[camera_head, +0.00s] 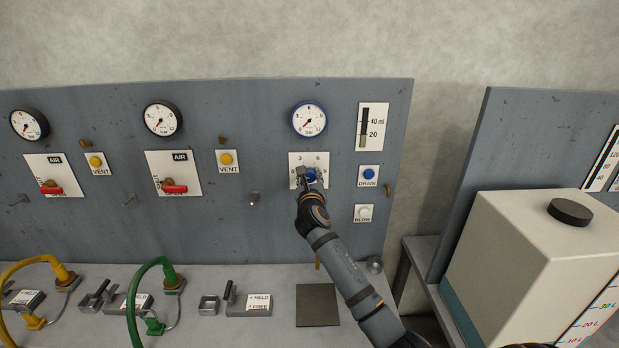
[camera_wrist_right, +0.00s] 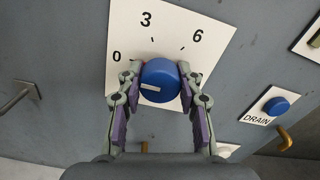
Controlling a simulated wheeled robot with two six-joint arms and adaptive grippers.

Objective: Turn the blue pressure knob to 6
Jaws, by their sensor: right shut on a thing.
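The blue pressure knob (camera_wrist_right: 160,80) sits on a white scale plate (camera_wrist_right: 203,22) marked 0, 3 and 6. Its white pointer mark lies at the left of its face, nearer the 0 side than the 3 or 6. My right gripper (camera_wrist_right: 158,76) is shut on the knob, one finger at each side. In the head view the knob (camera_head: 311,175) shows just beyond my right gripper (camera_head: 305,180), which partly covers the plate. The blue-rimmed bar gauge (camera_head: 309,119) above has its red needle toward the lower left. My left gripper is not in view.
A blue DRAIN button (camera_head: 369,174) and a white BLOW button (camera_head: 364,213) are right of the knob. A level scale (camera_head: 372,127) is above them. Red-handled AIR valves (camera_head: 174,188) are to the left. Hoses and a HELD/FREE block (camera_head: 250,304) occupy the bench below.

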